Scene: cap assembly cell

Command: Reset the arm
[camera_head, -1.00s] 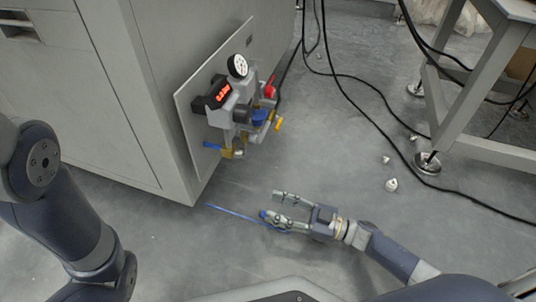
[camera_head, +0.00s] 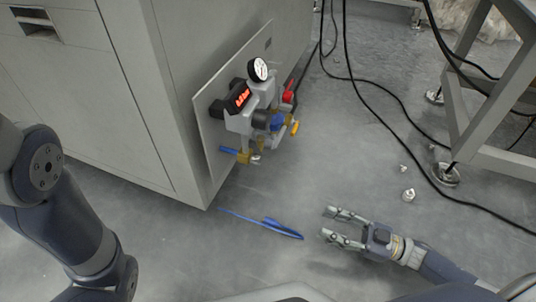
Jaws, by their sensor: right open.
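My right gripper (camera_head: 330,223) is open and empty in the head view, low over the grey floor at the lower middle. Its fingers point left. A thin blue strip-like object (camera_head: 265,222) lies to the left of the fingertips, apart from them, seemingly on the floor. My left arm (camera_head: 65,215) shows at the left edge, but its gripper is out of view.
A grey cabinet (camera_head: 130,90) fills the left and centre back. An air regulator unit (camera_head: 258,115) with a gauge and red display sticks out from its panel. Black cables (camera_head: 375,130) trail on the floor, near a metal table frame (camera_head: 480,100). Small white pieces (camera_head: 408,195) lie on the floor.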

